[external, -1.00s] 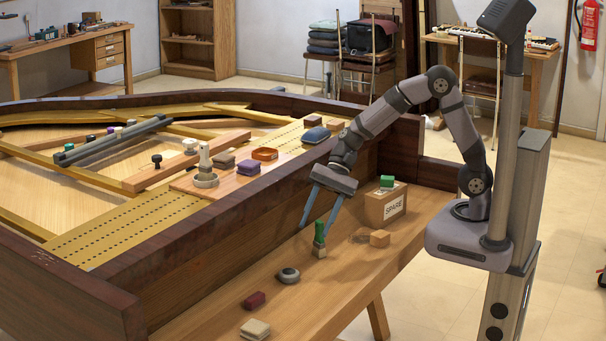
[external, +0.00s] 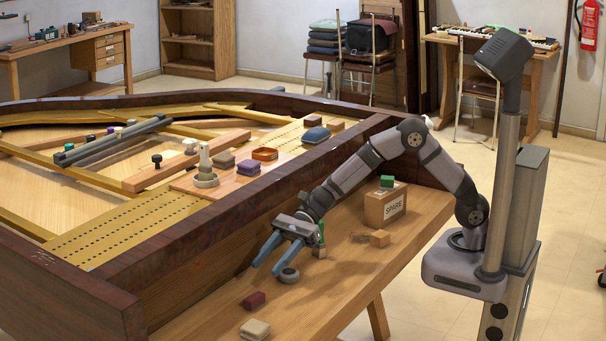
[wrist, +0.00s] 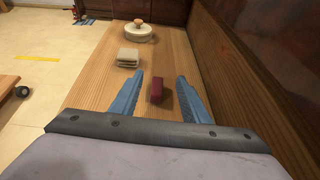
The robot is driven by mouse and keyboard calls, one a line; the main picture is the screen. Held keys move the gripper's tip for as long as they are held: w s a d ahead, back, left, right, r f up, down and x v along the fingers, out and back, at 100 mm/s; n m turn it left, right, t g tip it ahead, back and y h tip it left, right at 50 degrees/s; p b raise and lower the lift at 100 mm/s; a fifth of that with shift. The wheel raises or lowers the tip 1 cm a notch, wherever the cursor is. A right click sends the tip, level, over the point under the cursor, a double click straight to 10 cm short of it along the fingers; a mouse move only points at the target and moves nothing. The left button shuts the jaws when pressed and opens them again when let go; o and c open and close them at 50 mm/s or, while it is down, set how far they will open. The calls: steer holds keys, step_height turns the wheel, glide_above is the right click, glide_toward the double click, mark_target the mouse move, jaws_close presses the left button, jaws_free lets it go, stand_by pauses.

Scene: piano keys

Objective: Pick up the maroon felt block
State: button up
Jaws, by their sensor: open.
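The maroon felt block (external: 254,300) lies on the wooden bench beside the piano case, in the front part of the external view. My gripper (external: 265,270) is open and empty, with blue fingers pointing down and to the left. It is above the bench, up and to the right of the block in that view. In the wrist view the maroon block (wrist: 156,92) shows between the two fingers of my gripper (wrist: 162,82), nearer the right finger. It appears apart from both fingers.
A grey round piece (external: 289,275) sits just by my fingertips in the external view. A cream block (external: 255,329) lies in front of the maroon one. The piano's dark side wall (external: 190,270) runs along the bench. A SPARE box (external: 385,207) and a tan block (external: 379,238) stand farther right.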

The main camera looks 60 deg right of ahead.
mark_target(257, 295)
step_height(257, 295, down, 5)
steer(key=shift+r+b, duration=0.15)
steer(key=shift+b, duration=0.15)
steer(key=shift+a+f, duration=0.15)
steer(key=shift+f, duration=0.05)
steer(key=shift+x, duration=3.55)
jaws_close()
